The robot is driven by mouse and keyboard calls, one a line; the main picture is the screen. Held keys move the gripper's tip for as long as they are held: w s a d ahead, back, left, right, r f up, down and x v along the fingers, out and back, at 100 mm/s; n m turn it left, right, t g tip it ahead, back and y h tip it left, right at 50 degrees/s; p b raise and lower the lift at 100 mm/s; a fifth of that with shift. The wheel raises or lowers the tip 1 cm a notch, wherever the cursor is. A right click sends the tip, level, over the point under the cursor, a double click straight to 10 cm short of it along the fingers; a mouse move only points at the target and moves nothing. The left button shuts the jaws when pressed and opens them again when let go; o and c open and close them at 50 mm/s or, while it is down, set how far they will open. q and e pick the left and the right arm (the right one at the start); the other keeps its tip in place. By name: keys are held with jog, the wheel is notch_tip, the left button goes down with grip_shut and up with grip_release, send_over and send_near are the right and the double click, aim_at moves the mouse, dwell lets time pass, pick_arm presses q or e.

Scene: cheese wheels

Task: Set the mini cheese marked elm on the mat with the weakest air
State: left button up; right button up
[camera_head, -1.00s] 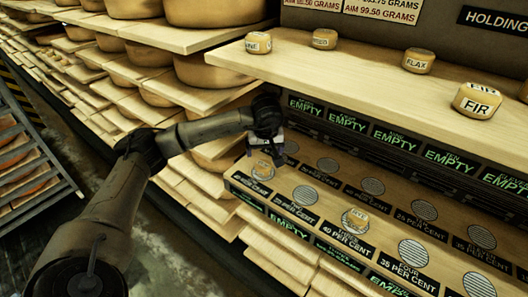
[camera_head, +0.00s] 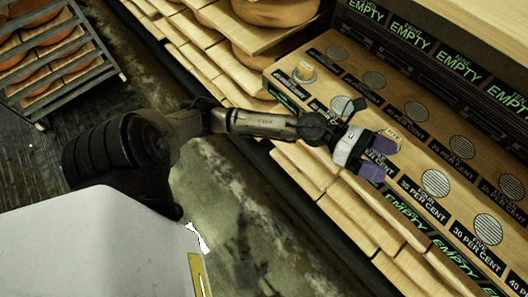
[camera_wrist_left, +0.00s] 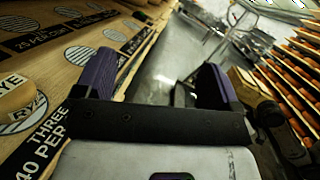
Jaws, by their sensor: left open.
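My left gripper (camera_head: 378,158) is open, its purple fingers apart over the front edge of the mat shelf; it shows empty in the left wrist view (camera_wrist_left: 158,82). A small cheese (camera_head: 304,71) sits on the striped mat at the shelf's far left end, its label too small to read. A second small cheese (camera_head: 393,136) is partly hidden just behind the gripper; the left wrist view shows a cheese marked RYE (camera_wrist_left: 19,95) on the mat by the THREE, 40 PER sign. No elm mark is readable. My right gripper is out of view.
Bare striped mats include the FOUR, 35 PER CENT mat (camera_head: 435,183) and the FIVE, 30 PER CENT mat (camera_head: 487,229). Green EMPTY signs (camera_head: 459,41) line the ledge behind. A rack of orange wheels (camera_head: 50,55) stands at left, with open floor between.

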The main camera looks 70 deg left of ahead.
pick_arm(q)
jog(key=s+a+f+n+t+y, duration=0.15)
jog(key=a+f+n+y, duration=0.35)
jog(key=n, duration=0.6)
jog(key=s+f+n+t+y, duration=0.1)
jog(key=s+f+n+y, duration=0.2)
jog(key=n+y, duration=0.55)
jog(key=s+a+f+n+t+y, duration=0.1)
jog(key=s+a+f+n+y, duration=0.2)
jog(key=n, duration=0.9)
jog(key=s+d+f+n+g, duration=0.1)
jog(key=s+f+n+g, duration=0.4)
jog(key=s, duration=0.4)
jog(key=s+d+f+n+g, duration=0.2)
jog(key=s+f+n+g, duration=0.3)
jog(key=s+f+g, duration=0.2)
jog(key=shift+s+d+f, duration=0.2)
jog(key=shift+s+d, duration=0.05)
jog(key=shift+s, duration=0.95)
jog(key=shift+h, duration=0.25)
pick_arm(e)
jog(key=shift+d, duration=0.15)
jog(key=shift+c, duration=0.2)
